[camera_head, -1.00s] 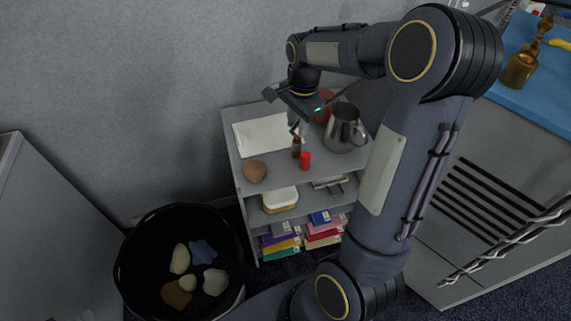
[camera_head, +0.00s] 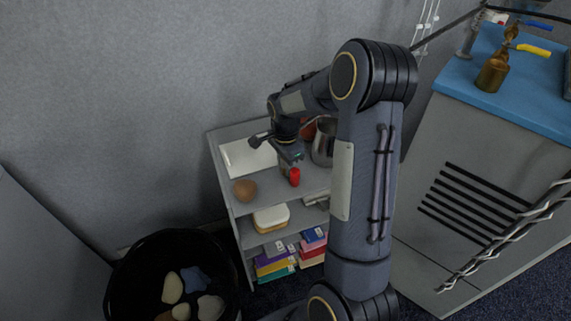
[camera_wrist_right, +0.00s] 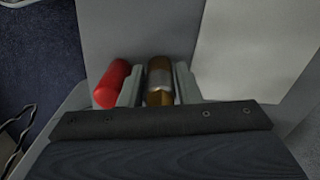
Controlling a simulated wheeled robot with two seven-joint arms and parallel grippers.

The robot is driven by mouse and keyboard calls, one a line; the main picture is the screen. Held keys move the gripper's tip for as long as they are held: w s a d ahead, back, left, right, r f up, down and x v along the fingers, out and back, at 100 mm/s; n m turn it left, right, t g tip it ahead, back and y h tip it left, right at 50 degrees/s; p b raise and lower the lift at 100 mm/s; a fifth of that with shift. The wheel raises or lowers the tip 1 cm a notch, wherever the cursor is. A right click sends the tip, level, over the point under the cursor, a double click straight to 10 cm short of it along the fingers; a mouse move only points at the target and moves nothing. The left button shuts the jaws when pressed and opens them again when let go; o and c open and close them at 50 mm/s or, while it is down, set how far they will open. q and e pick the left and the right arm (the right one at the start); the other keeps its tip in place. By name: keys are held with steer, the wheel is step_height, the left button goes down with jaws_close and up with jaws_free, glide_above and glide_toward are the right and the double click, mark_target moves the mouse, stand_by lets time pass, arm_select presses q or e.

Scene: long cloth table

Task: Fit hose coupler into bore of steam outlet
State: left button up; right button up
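A small brown cylinder with a silver band (camera_wrist_right: 160,82), perhaps the hose coupler, is between the fingers of my right gripper (camera_wrist_right: 160,88) in the right wrist view. The fingers lie close along both its sides; whether they press on it I cannot tell. In the head view the right gripper (camera_head: 287,163) is low at the shelf unit's top, and the cylinder is hidden there. A red cylinder (camera_head: 294,177) stands just beside the gripper; it also shows left of the fingers in the wrist view (camera_wrist_right: 111,84). I cannot make out the steam outlet for certain. My left gripper is not in view.
The grey shelf unit (camera_head: 225,182) holds a white sheet (camera_head: 247,158), a brown lump (camera_head: 245,190) and a metal pitcher (camera_head: 322,143). A black bin (camera_head: 128,268) stands at lower left. A blue-topped cabinet (camera_head: 450,85) at right carries a brown bottle-like piece (camera_head: 493,72).

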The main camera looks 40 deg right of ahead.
steer(key=shift+c, duration=0.4)
jaws_close()
step_height(320, 180, up, 10)
steer(key=shift+r+p, duration=0.1)
steer(key=shift+p, duration=0.45)
steer(key=a+f+n+p, duration=0.1)
steer(key=a+n+p, duration=0.1)
steer(key=a+n, duration=0.4)
steer(key=a+f+n+p, duration=0.2)
steer(key=a+n+p, duration=0.1)
steer(key=a+n, duration=0.3)
steer(key=a+f+n+p, duration=0.2)
steer(key=a+n, duration=0.3)
steer(key=n, duration=0.2)
steer(key=shift+s+a+f, duration=0.1)
steer(key=shift+s+a, duration=0.2)
steer(key=shift+a, duration=0.1)
